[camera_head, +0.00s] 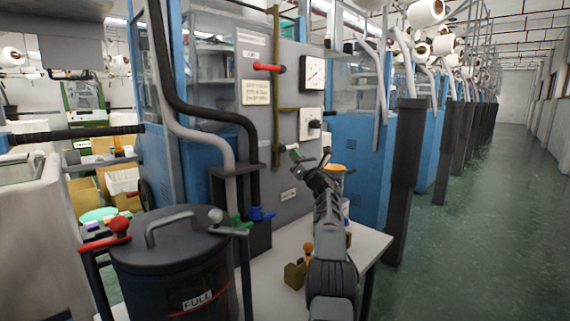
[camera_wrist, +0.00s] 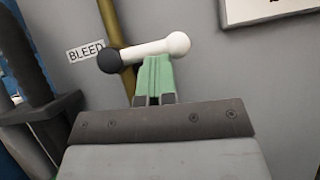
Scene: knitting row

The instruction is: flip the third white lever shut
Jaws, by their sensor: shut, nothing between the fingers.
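A white lever (camera_wrist: 152,50) with a black hub and a white ball end shows in the wrist view. It sits on a brass pipe beside a label reading BLEED (camera_wrist: 86,50). It lies across the pipe, its ball end slightly higher in that view. In the head view the lever (camera_head: 292,147) is small, on the grey panel at the brass pipe's lower end. My gripper (camera_wrist: 154,62) has green fingertips, shut and empty, right at the underside of the lever's bar. Whether they touch it I cannot tell. My gripper also shows in the head view (camera_head: 297,156).
A red lever (camera_head: 268,67) is higher on the panel. A dark drum (camera_head: 170,260) marked FULL stands left, with a red-knobbed handle (camera_head: 119,225) beside it. Green (camera_head: 238,222) and blue (camera_head: 262,214) valve handles sit low by the hoses. The aisle floor (camera_head: 490,210) is clear at right.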

